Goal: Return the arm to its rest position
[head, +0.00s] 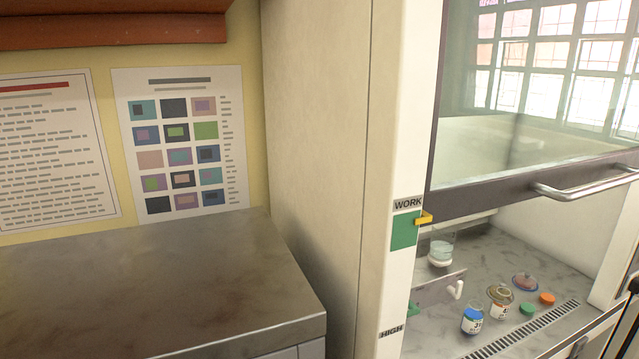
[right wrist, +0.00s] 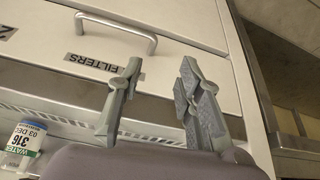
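My right gripper (right wrist: 161,66) is in the right wrist view. Its two grey fingers are apart with nothing between them. It is in front of a white panel (right wrist: 215,75) with a metal handle (right wrist: 118,32) and a FILTERS label (right wrist: 104,61). I cannot tell whether the fingers touch the panel. My left gripper is in neither view. A dark shape at the right edge of the head view is too cut off to identify.
The cabinet sash (head: 540,190) is raised, with a silver handle (head: 585,188). A WATER-labelled bottle (right wrist: 25,140) is left of the gripper. The metal counter (head: 130,280) is bare.

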